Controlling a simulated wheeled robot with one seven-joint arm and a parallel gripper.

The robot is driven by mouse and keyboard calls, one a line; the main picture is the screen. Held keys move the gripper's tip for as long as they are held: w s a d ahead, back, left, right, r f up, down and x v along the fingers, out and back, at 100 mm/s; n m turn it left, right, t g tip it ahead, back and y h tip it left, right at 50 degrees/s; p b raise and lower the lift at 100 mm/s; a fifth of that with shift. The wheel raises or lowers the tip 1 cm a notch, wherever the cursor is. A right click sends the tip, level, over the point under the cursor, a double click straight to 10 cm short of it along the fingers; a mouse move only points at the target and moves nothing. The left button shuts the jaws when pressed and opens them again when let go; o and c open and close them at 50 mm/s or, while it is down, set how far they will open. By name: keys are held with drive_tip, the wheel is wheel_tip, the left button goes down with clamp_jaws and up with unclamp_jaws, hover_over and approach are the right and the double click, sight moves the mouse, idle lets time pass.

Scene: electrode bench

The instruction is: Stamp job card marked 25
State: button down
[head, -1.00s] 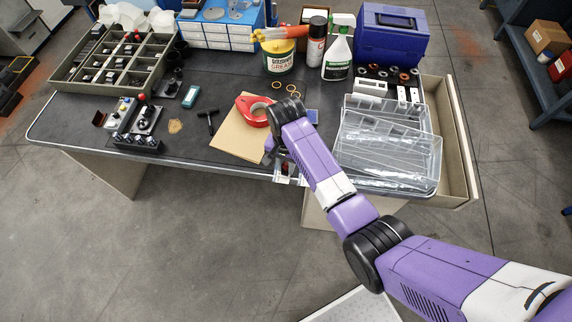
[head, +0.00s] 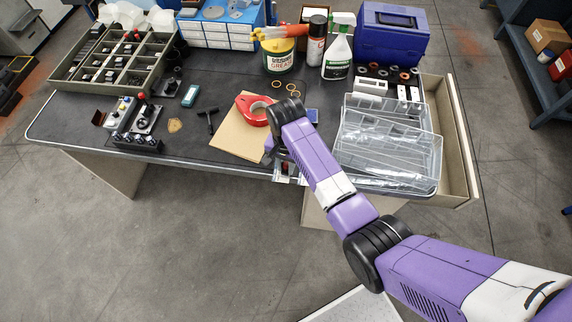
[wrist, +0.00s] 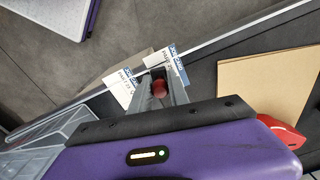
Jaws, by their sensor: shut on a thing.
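My gripper (wrist: 160,94) is shut on a stamp with a red knob (wrist: 159,87), seen from above in the wrist view. Two white job cards with blue strips lie by the front edge of the bench: one card (wrist: 160,61) is just beyond the stamp, and the other card (wrist: 122,84) is to its left. Their numbers are partly covered or too small to read surely. The stamp's lower end is hidden, so I cannot tell whether it touches a card. In the head view my arm hides most of the gripper and cards.
A brown board (head: 238,138) with a red tape dispenser (head: 251,110) lies left of my arm. A small blue pad (head: 312,115) is behind the arm. Clear plastic trays (head: 390,150) stand close on the right. A dark T-handled tool (head: 210,119) lies further left.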

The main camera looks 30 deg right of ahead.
drive_tip(key=shift+s+f, duration=0.1)
drive_tip(key=shift+f, duration=0.35)
idle(1.4)
drive_tip(key=shift+r+p, duration=1.25)
drive_tip(key=shift+r, duration=2.35)
